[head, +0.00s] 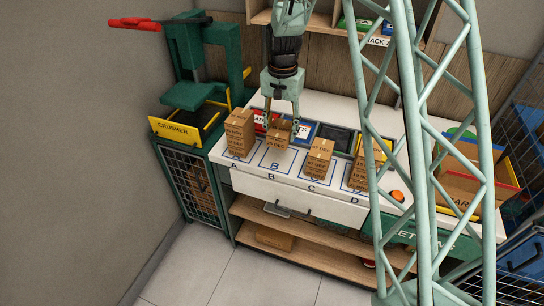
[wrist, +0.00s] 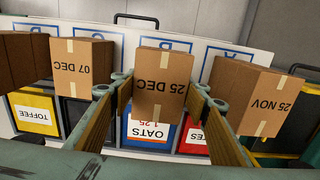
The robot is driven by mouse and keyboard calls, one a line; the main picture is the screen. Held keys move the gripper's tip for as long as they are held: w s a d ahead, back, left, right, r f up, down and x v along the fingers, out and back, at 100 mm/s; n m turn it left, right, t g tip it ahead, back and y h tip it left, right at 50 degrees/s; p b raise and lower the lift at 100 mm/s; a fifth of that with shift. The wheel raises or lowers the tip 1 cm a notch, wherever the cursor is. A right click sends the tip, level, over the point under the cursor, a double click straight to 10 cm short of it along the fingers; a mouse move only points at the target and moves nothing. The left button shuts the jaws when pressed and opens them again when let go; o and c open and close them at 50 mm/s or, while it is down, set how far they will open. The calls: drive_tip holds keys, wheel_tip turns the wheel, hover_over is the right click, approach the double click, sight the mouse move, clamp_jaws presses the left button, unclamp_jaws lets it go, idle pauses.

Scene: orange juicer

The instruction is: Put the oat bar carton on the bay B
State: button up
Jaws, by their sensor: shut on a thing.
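My gripper (head: 282,117) is over bay B, with its fingers on either side of a brown carton (head: 277,135). In the wrist view the carton (wrist: 160,82) sits between the finger pads, roughly upright, its date label reading 25 DEC. My gripper is shut on it. Bay B (head: 270,167) is a blue-outlined area on the white counter, its letter showing in front of the carton. The carton stands within or just above that outline; I cannot tell whether its base touches the counter or another carton. The OATS bin (wrist: 150,133) shows beyond the carton in the wrist view.
Carton stacks stand close on both sides, at bay A (head: 240,130) and bay C (head: 318,158). Another stack (head: 361,172) stands at bay D, partly behind the lattice column. Coloured bins line the counter's back. A green crusher (head: 187,95) stands at left.

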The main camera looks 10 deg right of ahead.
drive_tip(key=shift+w+a+f, duration=0.1)
drive_tip(key=shift+w+a, duration=0.1)
drive_tip(key=shift+w, duration=0.15)
drive_tip(key=shift+f, duration=0.1)
drive_tip(key=shift+f, duration=3)
drive_tip(key=shift+f, duration=0.1)
drive_tip(key=shift+f, duration=1.8)
drive_tip(key=shift+f, duration=0.15)
drive_tip(key=o, duration=1)
drive_tip(key=shift+c, duration=0.2)
